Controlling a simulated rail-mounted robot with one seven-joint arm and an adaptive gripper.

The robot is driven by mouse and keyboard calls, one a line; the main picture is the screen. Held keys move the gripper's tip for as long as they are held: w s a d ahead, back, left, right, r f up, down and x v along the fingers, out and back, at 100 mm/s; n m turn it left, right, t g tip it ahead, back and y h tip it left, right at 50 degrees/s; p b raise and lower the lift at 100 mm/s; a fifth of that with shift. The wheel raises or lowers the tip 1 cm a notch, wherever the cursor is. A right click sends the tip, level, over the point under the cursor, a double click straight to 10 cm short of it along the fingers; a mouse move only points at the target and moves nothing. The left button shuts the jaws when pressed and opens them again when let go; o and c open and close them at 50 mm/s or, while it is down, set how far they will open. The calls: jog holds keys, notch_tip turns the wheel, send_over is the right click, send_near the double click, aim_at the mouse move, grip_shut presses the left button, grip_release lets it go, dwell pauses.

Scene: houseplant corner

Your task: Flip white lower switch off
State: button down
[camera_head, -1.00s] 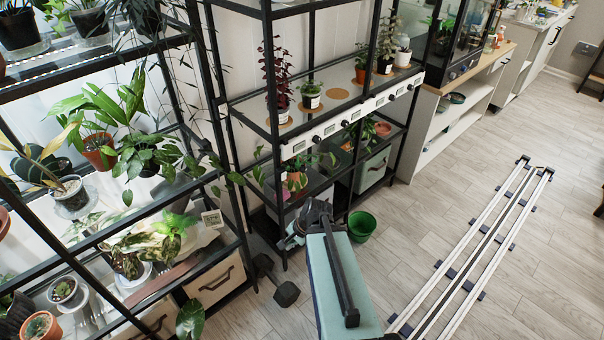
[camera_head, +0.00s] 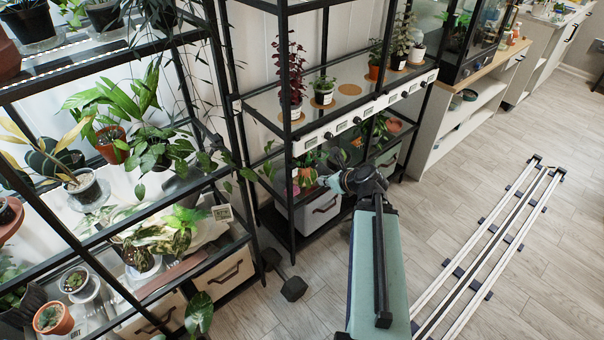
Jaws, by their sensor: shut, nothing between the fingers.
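I cannot make out a white lower switch for certain. A white control strip (camera_head: 345,122) with small displays and dark knobs runs along the front edge of the middle rack's plant shelf. My arm reaches from the bottom of the picture toward the middle rack, and its wrist end is just below this strip, in front of the lower shelf. The fingers of my gripper cannot be made out there; the wrist and the dark arm joint hide them. Whether anything touches the strip or a switch cannot be told.
A left rack (camera_head: 232,236) carries several potted plants close beside my arm. Potted plants also stand on the middle rack's shelf (camera_head: 350,92). A dumbbell (camera_head: 292,288) lies on the floor left of my arm. The floor rails (camera_head: 490,250) at right have clear floor around them.

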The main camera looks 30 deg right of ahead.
dwell(0.3)
send_near(296, 173)
jog(key=x, duration=0.5)
jog(key=shift+s+f+b, duration=0.2)
jog(key=shift+f+b, duration=0.15)
jog(key=shift+b, duration=0.05)
jog(key=shift+w+a, duration=0.2)
jog(key=shift+w, duration=0.45)
jog(key=shift+r, duration=0.1)
